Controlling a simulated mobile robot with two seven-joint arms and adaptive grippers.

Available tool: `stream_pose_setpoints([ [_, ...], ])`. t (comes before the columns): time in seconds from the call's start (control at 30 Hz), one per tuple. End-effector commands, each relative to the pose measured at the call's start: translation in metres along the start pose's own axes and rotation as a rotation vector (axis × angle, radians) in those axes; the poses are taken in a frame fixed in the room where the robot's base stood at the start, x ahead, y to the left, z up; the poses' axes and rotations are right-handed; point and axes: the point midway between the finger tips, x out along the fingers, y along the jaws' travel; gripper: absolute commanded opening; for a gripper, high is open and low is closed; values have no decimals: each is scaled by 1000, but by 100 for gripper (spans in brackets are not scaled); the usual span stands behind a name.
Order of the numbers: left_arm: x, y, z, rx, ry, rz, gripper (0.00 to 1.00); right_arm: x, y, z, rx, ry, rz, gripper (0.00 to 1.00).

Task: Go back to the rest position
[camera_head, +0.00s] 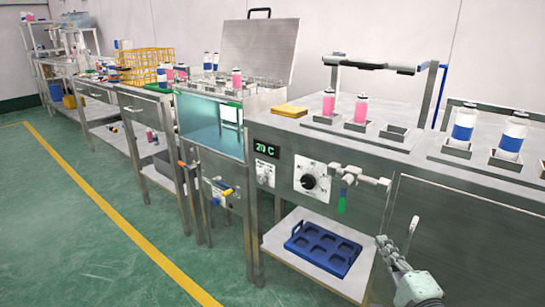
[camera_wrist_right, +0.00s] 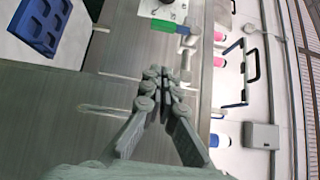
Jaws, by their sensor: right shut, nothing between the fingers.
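My right gripper (camera_head: 397,250) is at the lower right of the head view, in front of the steel cabinet (camera_head: 460,235). Its fingers are together and hold nothing. In the right wrist view the gripper (camera_wrist_right: 163,80) shows shut with the cabinet front behind it. It appears apart from everything around it. My left gripper is not in either view.
A control panel with a dial (camera_head: 312,181) and a green-tipped valve (camera_head: 343,195) is left of my right gripper. A blue tray (camera_head: 323,249) lies on the lower shelf. Pink cans (camera_head: 361,108) and blue-white cans (camera_head: 511,136) stand on top. The green floor (camera_head: 100,240) at left is clear.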

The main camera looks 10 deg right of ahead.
Motion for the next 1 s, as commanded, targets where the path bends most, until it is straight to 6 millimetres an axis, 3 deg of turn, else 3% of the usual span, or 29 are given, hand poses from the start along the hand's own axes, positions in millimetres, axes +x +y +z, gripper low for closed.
stream_pose_setpoints([
  [0.13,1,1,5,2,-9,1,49,-4,38,20,-173,-64,130,0],
  [0.27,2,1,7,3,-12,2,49,-28,114,51,-530,-226,374,0],
  [0.4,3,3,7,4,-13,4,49,-82,197,68,-972,-495,646,0],
  [0.5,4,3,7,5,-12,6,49,-128,240,67,-1236,-710,805,0],
  [0.6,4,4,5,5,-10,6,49,-167,264,60,-1425,-897,917,0],
  [0.7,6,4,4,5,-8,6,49,-192,276,54,-1532,-1026,984,0],
  [0.8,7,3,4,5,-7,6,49,-202,280,51,-1571,-1078,1008,0],
  [1.0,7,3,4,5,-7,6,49,-202,280,51,-1571,-1078,1008,0],
])
